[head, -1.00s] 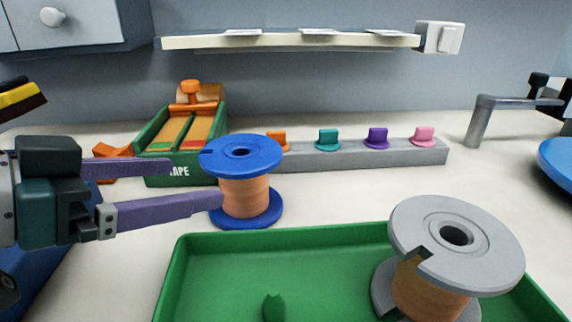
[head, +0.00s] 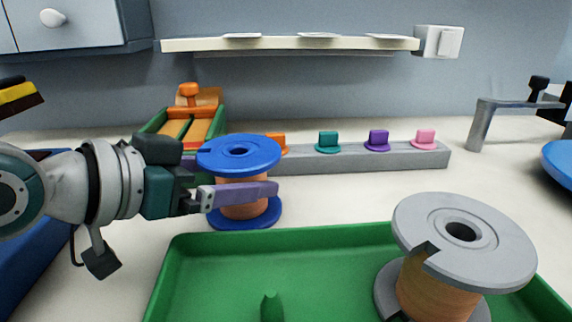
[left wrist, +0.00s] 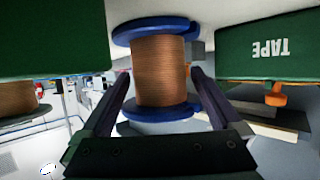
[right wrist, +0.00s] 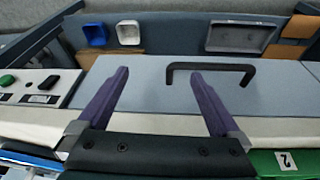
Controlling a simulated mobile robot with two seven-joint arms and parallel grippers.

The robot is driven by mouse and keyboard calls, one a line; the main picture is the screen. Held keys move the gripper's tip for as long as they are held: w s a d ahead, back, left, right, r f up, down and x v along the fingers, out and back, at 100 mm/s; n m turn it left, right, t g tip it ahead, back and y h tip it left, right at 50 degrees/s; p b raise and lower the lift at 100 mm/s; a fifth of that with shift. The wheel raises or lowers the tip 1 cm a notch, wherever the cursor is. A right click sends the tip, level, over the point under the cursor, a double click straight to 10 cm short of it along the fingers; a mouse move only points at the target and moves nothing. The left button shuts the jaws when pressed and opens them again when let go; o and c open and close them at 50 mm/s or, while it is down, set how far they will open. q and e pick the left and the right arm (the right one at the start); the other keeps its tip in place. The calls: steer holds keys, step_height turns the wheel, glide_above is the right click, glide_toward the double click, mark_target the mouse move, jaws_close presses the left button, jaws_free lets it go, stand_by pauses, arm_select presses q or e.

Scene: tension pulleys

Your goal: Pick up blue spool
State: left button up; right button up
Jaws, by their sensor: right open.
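The blue spool (head: 238,158), wound with copper-coloured wire, stands upright on the white table behind the green tray. My left gripper (head: 255,187) is at the spool, between its two blue flanges. One purple finger passes in front of the wire in the head view; the other is hidden behind the spool. In the left wrist view the spool (left wrist: 158,72) stands between the two fingers, which look spread with narrow gaps to the wire. My right gripper (right wrist: 160,73) is open and empty, seen only in the right wrist view.
The green tray (head: 320,234) holds a grey spool (head: 465,240) at the front right. A green tape holder (head: 160,120) is close behind the blue spool. A grey rail (head: 400,159) with coloured pegs runs behind it to the right. The table right of the spool is clear.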

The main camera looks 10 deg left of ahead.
arm_select(q)
jaws_close()
stand_by(0.6)
steer(key=shift+r, duration=0.15)
